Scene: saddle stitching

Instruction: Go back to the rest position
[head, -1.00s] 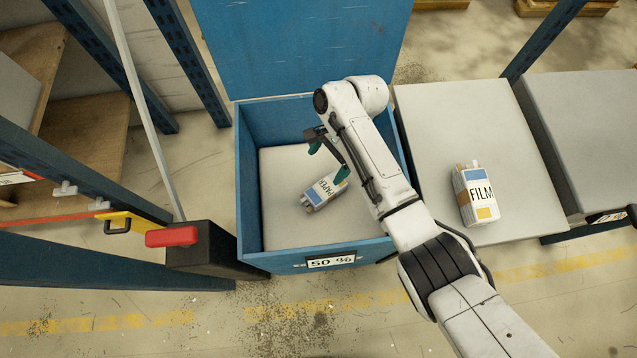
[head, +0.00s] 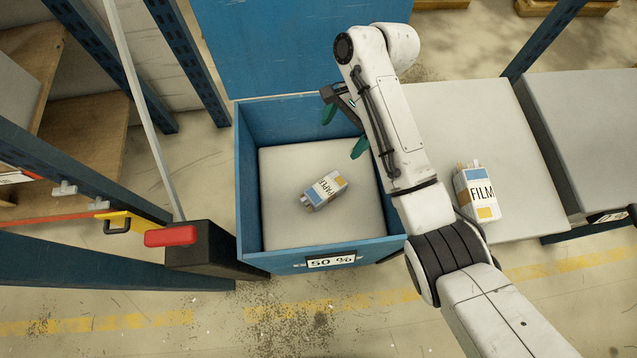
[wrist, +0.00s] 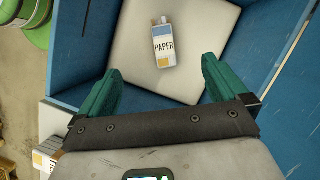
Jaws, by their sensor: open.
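My gripper (head: 343,132) is open and empty, above the right part of the blue bin (head: 290,262), with green fingertips apart. In the wrist view my gripper (wrist: 157,88) shows both green fingers spread wide. The PAPER pack (head: 324,189) lies tilted on the pale floor of the bin, apart from the fingers. It also shows in the wrist view as the PAPER pack (wrist: 163,44), beyond the fingertips. My white arm reaches up from the lower right.
A FILM pack (head: 475,193) sits on a grey surface (head: 462,120) right of the bin. The bin's blue lid (head: 300,45) stands raised behind it. A red handle (head: 171,236) on a dark block is at the left, near blue rack posts (head: 190,60). Another grey surface (head: 590,130) is at far right.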

